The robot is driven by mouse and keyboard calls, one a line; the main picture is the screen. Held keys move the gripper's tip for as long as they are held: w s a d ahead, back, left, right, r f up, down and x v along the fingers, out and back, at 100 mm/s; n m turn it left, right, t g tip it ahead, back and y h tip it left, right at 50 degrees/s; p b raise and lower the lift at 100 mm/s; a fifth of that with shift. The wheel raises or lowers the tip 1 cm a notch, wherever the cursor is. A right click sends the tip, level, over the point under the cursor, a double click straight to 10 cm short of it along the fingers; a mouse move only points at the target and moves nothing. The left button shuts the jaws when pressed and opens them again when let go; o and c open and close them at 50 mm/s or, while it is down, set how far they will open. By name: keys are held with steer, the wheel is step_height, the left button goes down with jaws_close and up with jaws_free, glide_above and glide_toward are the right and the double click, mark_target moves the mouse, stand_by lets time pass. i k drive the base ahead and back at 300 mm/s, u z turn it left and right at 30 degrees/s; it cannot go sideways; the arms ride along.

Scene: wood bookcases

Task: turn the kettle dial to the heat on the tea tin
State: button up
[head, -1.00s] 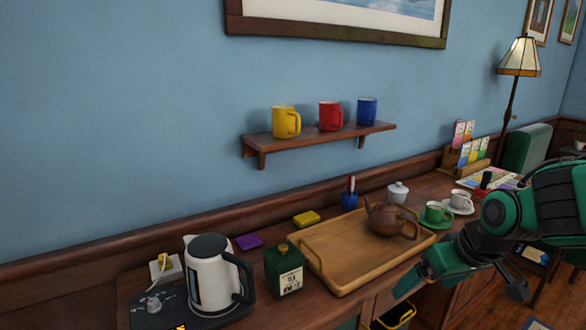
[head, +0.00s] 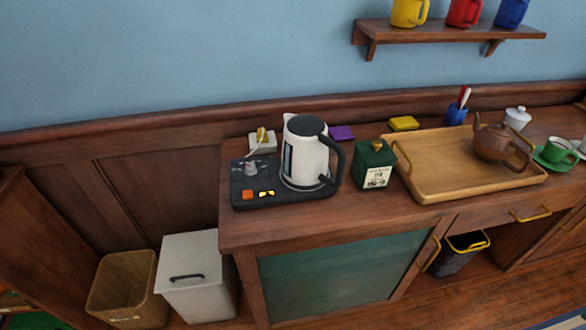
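The white kettle (head: 303,152) with a dark lid and handle stands upright on its black base (head: 290,197) near the left end of the wooden counter. A small grey dial (head: 250,168) sits on the base left of the kettle, with an orange square (head: 247,195) and a small yellow-lit display (head: 267,194) in front of it. The dial's setting is too small to read. The green tea tin (head: 374,165) stands right of the kettle. Its white label (head: 377,177) faces me, but the print is too small to read. My gripper is not in view.
A wooden tray (head: 440,187) with a brown teapot (head: 494,143) lies right of the tin. A socket (head: 262,141) with a yellow plug is behind the dial. A wicker basket (head: 124,286) and a white bin (head: 196,275) stand left of the counter.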

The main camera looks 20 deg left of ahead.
mark_target(250, 170)
steer(key=u, duration=1.4)
